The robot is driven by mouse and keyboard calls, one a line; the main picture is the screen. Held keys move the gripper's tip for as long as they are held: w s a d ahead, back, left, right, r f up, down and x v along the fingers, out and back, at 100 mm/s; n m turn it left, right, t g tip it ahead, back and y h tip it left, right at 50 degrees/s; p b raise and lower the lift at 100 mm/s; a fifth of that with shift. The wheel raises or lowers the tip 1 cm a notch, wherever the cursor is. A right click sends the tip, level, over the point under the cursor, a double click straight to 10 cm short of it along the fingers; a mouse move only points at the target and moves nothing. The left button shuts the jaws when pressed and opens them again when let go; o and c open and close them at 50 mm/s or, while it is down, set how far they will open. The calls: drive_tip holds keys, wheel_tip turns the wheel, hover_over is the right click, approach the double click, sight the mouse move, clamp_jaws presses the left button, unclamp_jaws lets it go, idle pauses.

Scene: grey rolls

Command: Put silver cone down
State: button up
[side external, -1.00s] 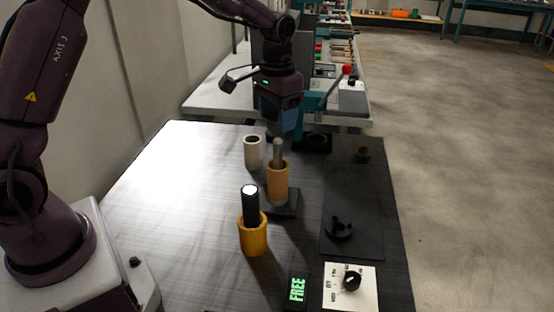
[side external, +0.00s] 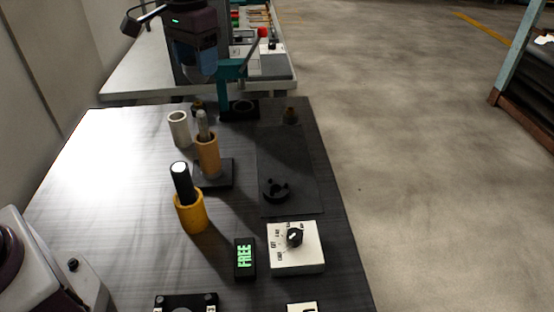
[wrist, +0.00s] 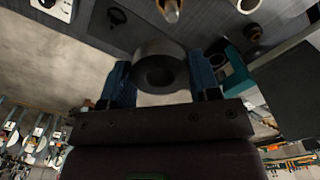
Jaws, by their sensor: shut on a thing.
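My gripper (wrist: 160,72) is shut on a dark grey hollow roll (wrist: 153,48), held between its two blue fingers in the wrist view. A silver-grey rod with a rounded tip (side external: 203,122) stands in an orange cylinder (side external: 208,155) on a black plate.
A white hollow cylinder (side external: 179,131) stands behind the orange one. A black rod (side external: 181,182) stands in a yellow cylinder (side external: 191,214). A dark mat (side external: 288,160) holds a black cradle (side external: 275,190). A FREE display (side external: 245,257) and dial box (side external: 296,258) stand nearer.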

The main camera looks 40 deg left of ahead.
drive_tip(key=d, duration=0.5)
wheel_tip(320, 180, down, 12)
drive_tip(key=w+f, duration=0.3)
drive_tip(key=w+d+f, duration=0.1)
drive_tip(key=w+f, duration=0.2)
drive_tip(key=w, duration=0.1)
drive_tip(key=w+f, duration=0.3)
drive_tip(key=w, duration=0.1)
drive_tip(key=shift+w+d+f, duration=0.15)
drive_tip(key=shift+w+d, duration=0.1)
drive_tip(key=shift+d, duration=0.05)
drive_tip(key=shift+w+f, duration=0.7)
drive_tip(key=shift+f, duration=1.6)
